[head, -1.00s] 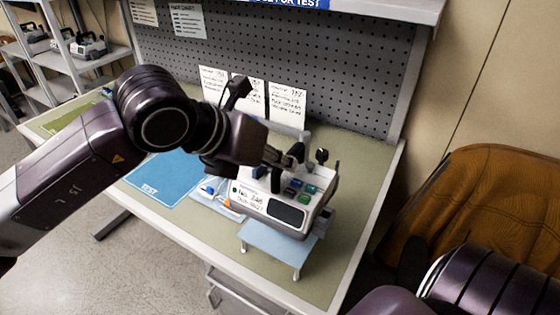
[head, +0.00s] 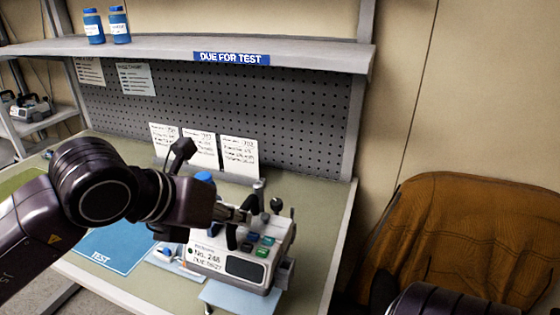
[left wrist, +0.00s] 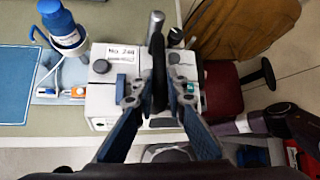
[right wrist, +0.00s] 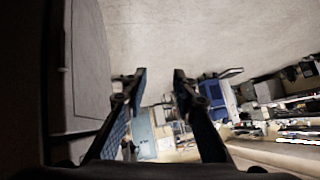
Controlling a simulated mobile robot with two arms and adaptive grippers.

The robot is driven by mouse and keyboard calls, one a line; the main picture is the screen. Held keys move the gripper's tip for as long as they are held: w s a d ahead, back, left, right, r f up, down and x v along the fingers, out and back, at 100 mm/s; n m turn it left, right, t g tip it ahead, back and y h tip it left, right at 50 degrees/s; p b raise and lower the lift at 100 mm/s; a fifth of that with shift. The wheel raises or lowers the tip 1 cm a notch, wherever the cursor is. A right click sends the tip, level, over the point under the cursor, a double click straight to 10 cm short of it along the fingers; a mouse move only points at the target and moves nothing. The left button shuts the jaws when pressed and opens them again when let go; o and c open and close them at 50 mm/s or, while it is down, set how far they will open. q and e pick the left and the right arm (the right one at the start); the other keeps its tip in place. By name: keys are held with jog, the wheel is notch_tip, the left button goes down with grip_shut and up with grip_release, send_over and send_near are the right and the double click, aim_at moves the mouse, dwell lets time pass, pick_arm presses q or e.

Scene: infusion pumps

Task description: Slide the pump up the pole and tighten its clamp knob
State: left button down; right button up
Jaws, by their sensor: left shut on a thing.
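The pump (head: 243,268) is a white box with a "No. 248" label, a dark screen and coloured buttons. It stands on a small light-blue stand (head: 235,297) at the bench's front right. My left gripper (head: 240,213) is shut on the pump's black handle (left wrist: 158,72), with a finger on either side. A short grey pole (head: 259,190) rises behind the pump. A black ball-shaped knob (head: 276,204) stands beside it; I cannot tell whether it is the clamp knob. My right gripper (right wrist: 155,78) is open and empty, away from the pump.
A blue mat (head: 112,248) marked TEST lies left of the pump. A blue-capped bottle (left wrist: 63,30) stands near it. An overhead shelf (head: 150,48) and a pegboard (head: 280,120) close off the back. A chair with a brown jacket (head: 450,235) stands at the right.

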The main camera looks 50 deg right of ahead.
jog(key=s+d+r+n+g+y, duration=0.1)
jog(key=s+r+n+g+y, duration=0.15)
jog(key=r+n, duration=0.55)
jog(key=s+d+r+n+g+y, duration=0.1)
jog(key=s+r+n+g+y, duration=0.15)
jog(key=r+n, duration=0.5)
jog(key=s+d+r+n+g+h, duration=0.6)
jog(key=s+d+r+n+g, duration=0.5)
jog(key=d+n, duration=0.2)
jog(key=w+d+r+n+t+h, duration=0.1)
jog(key=w+d+r+n+h, duration=0.3)
jog(key=w+d, duration=0.4)
jog(key=w+d+r+n+t+h, duration=0.25)
jog(key=w+d+r, duration=0.4)
jog(key=d, duration=0.35)
notch_tip(320, 180, up, 30)
jog(key=n+t+y, duration=0.3)
jog(key=n+t, duration=0.1)
jog(key=t, duration=0.4)
send_over(279, 200)
jog(key=shift+s+d+r, duration=0.15)
jog(key=shift+s+r, duration=0.05)
jog(key=shift+f, duration=4)
